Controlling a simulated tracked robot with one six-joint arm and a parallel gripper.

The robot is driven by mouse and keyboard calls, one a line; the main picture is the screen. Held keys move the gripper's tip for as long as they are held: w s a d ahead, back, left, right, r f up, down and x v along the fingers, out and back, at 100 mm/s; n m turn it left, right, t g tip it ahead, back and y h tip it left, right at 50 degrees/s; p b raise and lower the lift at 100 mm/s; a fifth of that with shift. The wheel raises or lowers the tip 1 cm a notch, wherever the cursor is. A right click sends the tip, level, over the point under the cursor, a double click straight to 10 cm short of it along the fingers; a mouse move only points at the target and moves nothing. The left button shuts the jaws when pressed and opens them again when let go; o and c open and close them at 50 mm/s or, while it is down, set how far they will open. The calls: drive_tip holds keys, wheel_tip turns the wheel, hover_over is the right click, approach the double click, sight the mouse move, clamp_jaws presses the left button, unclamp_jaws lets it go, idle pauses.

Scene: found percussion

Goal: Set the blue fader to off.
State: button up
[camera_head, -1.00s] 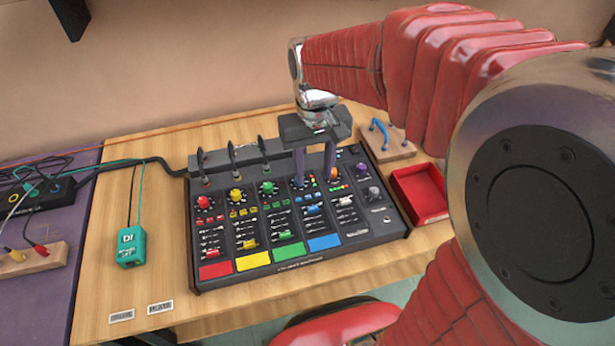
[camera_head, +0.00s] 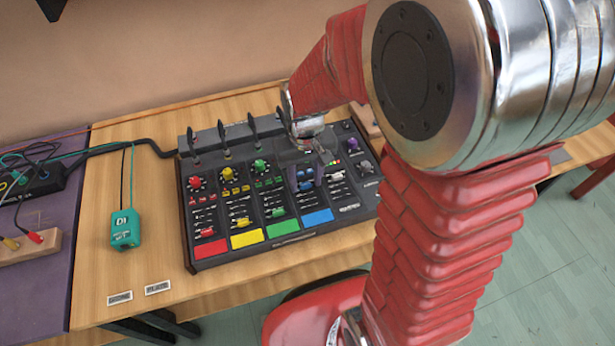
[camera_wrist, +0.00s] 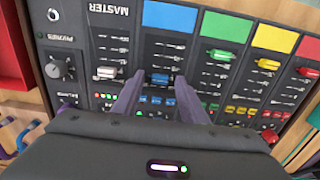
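The mixer (camera_head: 355,206) is a dark console on the wooden table, with red, yellow, green and blue channels. The blue channel's label (camera_wrist: 170,16) shows in the wrist view, and also in the head view (camera_head: 317,217). The blue fader (camera_wrist: 160,78) sits in its slot between my two fingertips in the wrist view. My gripper (camera_wrist: 158,88) is open, with one purple finger on each side of the blue fader cap. I cannot tell whether either finger touches it. In the head view my gripper (camera_head: 306,178) is low over the blue channel, and my arm hides the mixer's right side.
The white master fader (camera_wrist: 107,72) and the green fader (camera_wrist: 222,55) lie on either side of my fingers. Several upright black levers stand along the mixer's back. A teal box (camera_head: 125,229) sits left of the mixer. A red tray (camera_wrist: 15,55) shows beside it.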

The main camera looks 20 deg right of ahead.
drive_tip(key=shift+c, duration=0.3)
clamp_jaws()
idle(0.4)
